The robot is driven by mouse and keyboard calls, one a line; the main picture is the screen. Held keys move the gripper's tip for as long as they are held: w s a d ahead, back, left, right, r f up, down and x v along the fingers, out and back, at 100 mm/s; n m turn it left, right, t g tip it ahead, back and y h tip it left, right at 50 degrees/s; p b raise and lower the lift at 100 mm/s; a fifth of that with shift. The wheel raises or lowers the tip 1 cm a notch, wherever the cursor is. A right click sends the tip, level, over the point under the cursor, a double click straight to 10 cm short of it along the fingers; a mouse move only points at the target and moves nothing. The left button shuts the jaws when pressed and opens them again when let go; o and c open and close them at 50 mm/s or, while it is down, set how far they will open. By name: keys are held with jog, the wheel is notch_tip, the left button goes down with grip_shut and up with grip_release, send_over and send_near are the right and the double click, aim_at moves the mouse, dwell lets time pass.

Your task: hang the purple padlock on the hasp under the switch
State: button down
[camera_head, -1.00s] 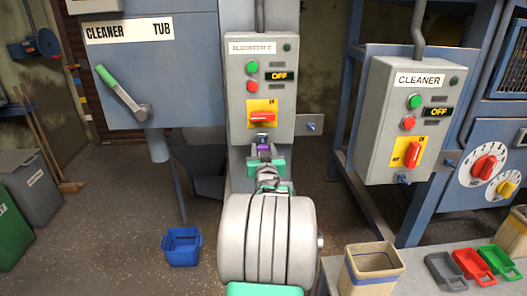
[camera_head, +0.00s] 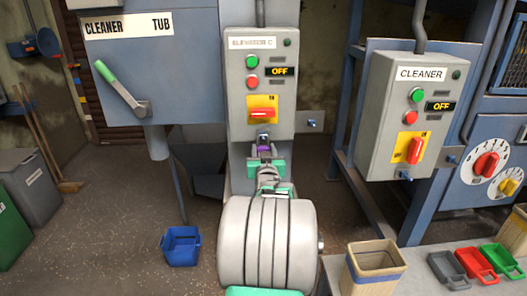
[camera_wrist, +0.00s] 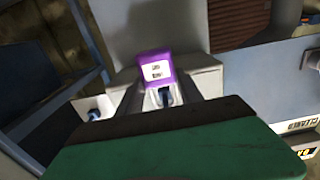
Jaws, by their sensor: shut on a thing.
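The purple padlock (camera_head: 264,148) is held between the jaws of my gripper (camera_head: 265,157), just below the grey ELEVATOR C switch box (camera_head: 285,104). In the wrist view the padlock (camera_wrist: 157,66) shows its purple body and white label. The red switch handle (camera_head: 262,114) on its yellow plate sits above. The hasp (camera_head: 263,137) is at the lower edge of the box; a small blue part that looks like it (camera_wrist: 166,97) shows close to the padlock in the wrist view. I cannot tell whether the shackle touches or passes through the hasp.
A side plate with a blue fitting (camera_head: 311,124) stands right of the box. The CLEANER box (camera_head: 400,120) is further right. A lever with a green grip (camera_head: 120,88) is at left. A beige bin (camera_head: 375,262) and small trays (camera_head: 472,265) sit on the bench.

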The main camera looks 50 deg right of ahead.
jog(key=c, duration=0.7)
grip_release()
jog(key=b+v, duration=0.2)
jog(key=v, duration=0.8)
jog(key=shift+f, duration=0.25)
dwell(0.4)
